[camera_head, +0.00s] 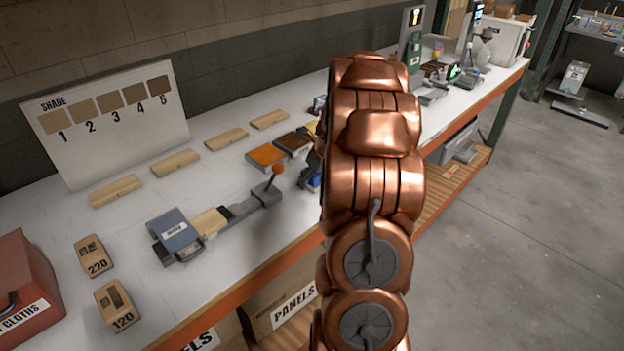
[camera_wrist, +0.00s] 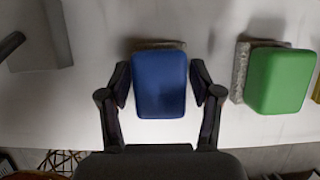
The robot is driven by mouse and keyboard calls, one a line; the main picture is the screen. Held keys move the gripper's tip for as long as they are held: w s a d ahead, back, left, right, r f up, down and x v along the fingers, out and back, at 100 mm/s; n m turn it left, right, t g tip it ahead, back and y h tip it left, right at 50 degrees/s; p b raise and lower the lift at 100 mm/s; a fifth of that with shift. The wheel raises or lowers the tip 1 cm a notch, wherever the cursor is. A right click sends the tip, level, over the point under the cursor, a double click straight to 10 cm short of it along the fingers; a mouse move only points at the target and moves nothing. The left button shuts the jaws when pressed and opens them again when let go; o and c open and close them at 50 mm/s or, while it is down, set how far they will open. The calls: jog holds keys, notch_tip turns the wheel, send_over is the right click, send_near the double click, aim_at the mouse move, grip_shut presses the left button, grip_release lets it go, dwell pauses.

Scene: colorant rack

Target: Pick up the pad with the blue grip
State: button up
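The pad with the blue grip (camera_wrist: 160,84) sits on the white bench in the middle of the wrist view, its greyish base showing behind the grip. My gripper (camera_wrist: 160,85) has one finger on each side of the blue grip. The fingers are spread, with slim gaps at the near ends; whether their tips touch the grip is unclear. In the head view a small blue patch (camera_head: 309,179) shows just left of my arm, which hides most of that spot and my gripper.
A green-gripped pad (camera_wrist: 280,80) stands close on the right in the wrist view. A grey fixture (camera_wrist: 40,40) is at left. In the head view, an orange block (camera_head: 266,155), an orange-knobbed lever (camera_head: 275,170) and wooden strips (camera_head: 175,162) lie on the bench.

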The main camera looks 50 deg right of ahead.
jog(key=c, duration=0.7)
jog(key=shift+r, duration=0.1)
jog(key=shift+r+b, duration=0.35)
jog(key=shift+r, duration=0.25)
notch_tip(320, 180, up, 2)
jog(key=shift+r+b, duration=0.1)
jog(key=shift+b, duration=0.3)
jog(key=s+a+r+b, duration=0.1)
jog(key=s+a+b, duration=0.2)
jog(key=s+a, duration=0.8)
jog(key=shift+s+r, duration=0.2)
jog(key=shift+s, duration=0.05)
